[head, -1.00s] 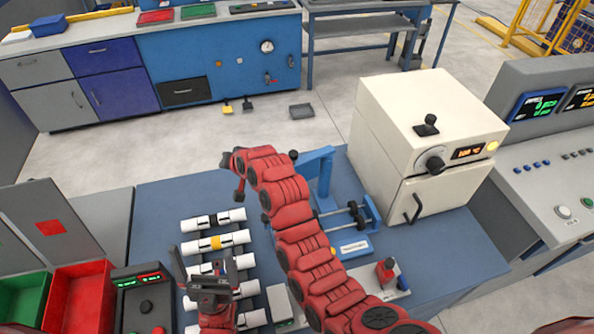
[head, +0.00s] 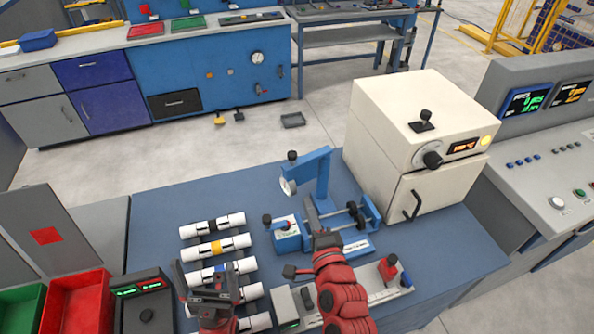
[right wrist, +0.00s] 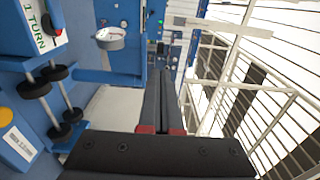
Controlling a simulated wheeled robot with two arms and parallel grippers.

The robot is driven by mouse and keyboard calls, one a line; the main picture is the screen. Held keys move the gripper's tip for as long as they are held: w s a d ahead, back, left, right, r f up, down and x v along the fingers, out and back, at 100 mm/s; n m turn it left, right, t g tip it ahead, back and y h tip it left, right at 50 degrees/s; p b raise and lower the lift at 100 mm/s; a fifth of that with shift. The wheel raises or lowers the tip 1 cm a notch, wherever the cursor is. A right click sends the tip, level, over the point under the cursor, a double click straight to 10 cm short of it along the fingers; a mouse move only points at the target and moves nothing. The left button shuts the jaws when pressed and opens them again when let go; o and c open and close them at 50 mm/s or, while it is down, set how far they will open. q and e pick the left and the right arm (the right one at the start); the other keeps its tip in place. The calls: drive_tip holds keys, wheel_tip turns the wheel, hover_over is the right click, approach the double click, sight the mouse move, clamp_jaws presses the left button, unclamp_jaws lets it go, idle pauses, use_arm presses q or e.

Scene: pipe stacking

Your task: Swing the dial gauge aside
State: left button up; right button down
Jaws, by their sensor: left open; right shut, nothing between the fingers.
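The dial gauge (head: 288,186) has a small round white face and hangs on the left end of a blue swing arm (head: 318,168) with a black knob. In the right wrist view the gauge (right wrist: 110,39) is left of my fingers, apart from them. The arm's post stands behind the roller stand (head: 358,216) with black rollers. My right gripper (head: 309,204) is shut and empty, left of the rollers and near the post's foot. Its shut fingers (right wrist: 167,60) also show in the right wrist view. My left gripper (head: 205,270) is open and empty above the pipe rack.
White pipes (head: 213,226) lie in a row on the left. A small blue box (head: 289,238) with a black knob sits left of my right gripper. A cream oven (head: 420,140) stands at the back right. Bare blue tabletop (head: 225,185) lies left of the gauge.

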drive_tip(key=p, duration=0.6)
approach(293, 159)
drive_tip(key=x, duration=0.5)
drive_tip(key=shift+w+a+r, duration=0.1)
drive_tip(key=shift+w+r, duration=0.05)
drive_tip(key=shift+w, duration=0.15)
drive_tip(key=shift+w+a+f+p, duration=0.1)
drive_tip(key=shift+w+f+p, duration=0.1)
drive_tip(key=shift+w+p, duration=0.25)
drive_tip(key=shift+w, duration=0.15)
